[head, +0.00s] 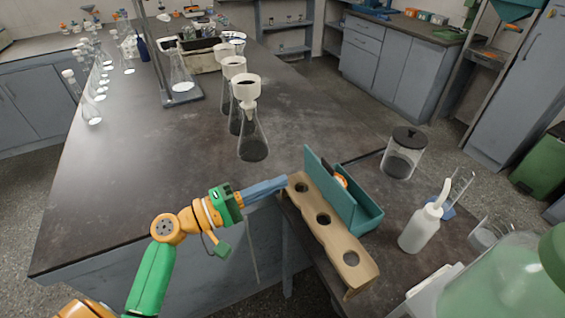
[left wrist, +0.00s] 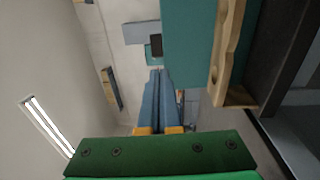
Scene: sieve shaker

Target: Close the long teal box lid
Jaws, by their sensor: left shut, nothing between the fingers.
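The long teal box (head: 367,208) stands on the bench at the right of the head view. Its lid (head: 329,187) is open and stands upright along the box's left long side. In the left wrist view a large teal panel, which looks like the lid (left wrist: 188,45), fills the upper middle. My left gripper (head: 285,181) is shut and empty. Its blue fingers point right, at the far end of the wooden rack, a little left of the lid. I cannot tell if they touch the rack. My right gripper is not in view.
A wooden rack (head: 336,238) with round holes lies along the lid's left side, and its edge shows in the left wrist view (left wrist: 229,50). A white wash bottle (head: 419,229) and a black-lidded jar (head: 404,153) stand right of the box. Flasks with funnels (head: 252,138) stand behind. The bench's left middle is clear.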

